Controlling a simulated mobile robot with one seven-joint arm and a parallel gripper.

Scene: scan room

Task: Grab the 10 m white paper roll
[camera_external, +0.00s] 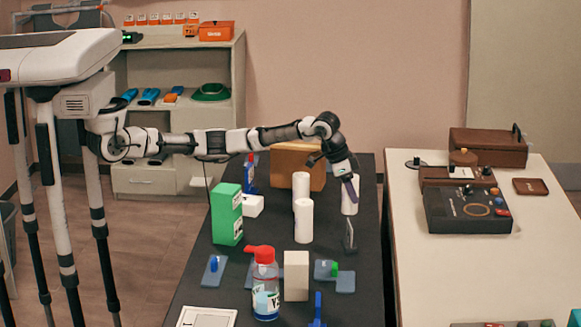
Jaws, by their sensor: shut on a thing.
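Three white paper rolls stand upright on the dark table (262,262). My gripper (350,186) reaches down from above and is shut on the rightmost white paper roll (349,207), near the table's right edge. A dark finger crosses the front of this roll. A second white roll (303,222) stands to its left and nearer the camera, and a third white roll (300,184) stands behind that one. I cannot read any length label on the rolls, nor tell whether the held roll touches the table.
A green box (227,214), a brown box (296,165) and a small white box (252,205) stand left and behind. A white table (470,270) with dark devices is at right.

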